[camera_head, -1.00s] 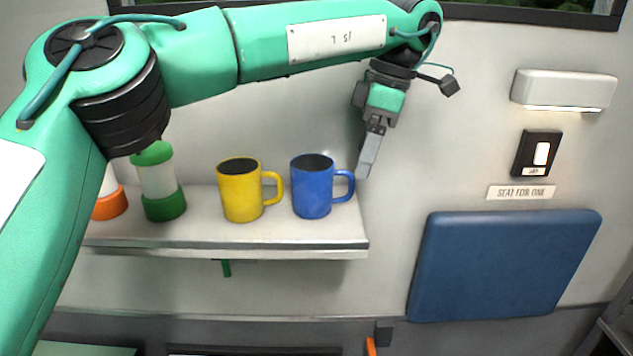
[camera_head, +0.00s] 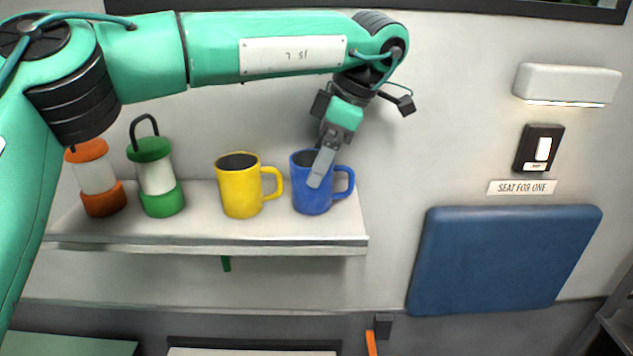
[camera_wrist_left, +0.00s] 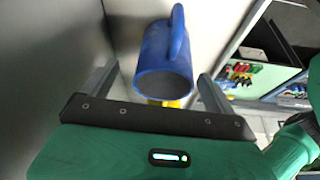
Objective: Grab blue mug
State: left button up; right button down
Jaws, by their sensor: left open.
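The blue mug (camera_head: 312,197) stands upright at the right end of the wall shelf (camera_head: 215,238), its handle pointing right. My left gripper (camera_head: 319,172) is at the mug and covers part of its front and rim in the head view. In the left wrist view the blue mug (camera_wrist_left: 164,60) lies between the two open fingers of my left gripper (camera_wrist_left: 153,88), with a visible gap on each side. The jaws are not closed on it. My right gripper is in neither view.
The yellow mug (camera_head: 239,187) stands just left of the blue one. A green lantern (camera_head: 157,180) and an orange lantern (camera_head: 97,178) stand further left. A blue seat pad (camera_head: 503,260) is on the wall at right. A wall switch (camera_head: 540,150) is above it.

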aim_at(308, 200)
pick_arm(q)
jog(key=shift+s+a+f+p, duration=0.15)
jog(key=shift+f+p, duration=0.2)
jog(key=p+x, duration=0.1)
jog(key=x, duration=0.2)
jog(key=shift+s+f+p, duration=0.15)
jog(key=shift+f+p, duration=0.05)
jog(key=shift+p, duration=0.15)
jog(key=shift+a+f, duration=0.1)
jog(key=shift+f, duration=0.25)
jog(key=shift+c, duration=0.4)
jog(key=c, duration=1.1)
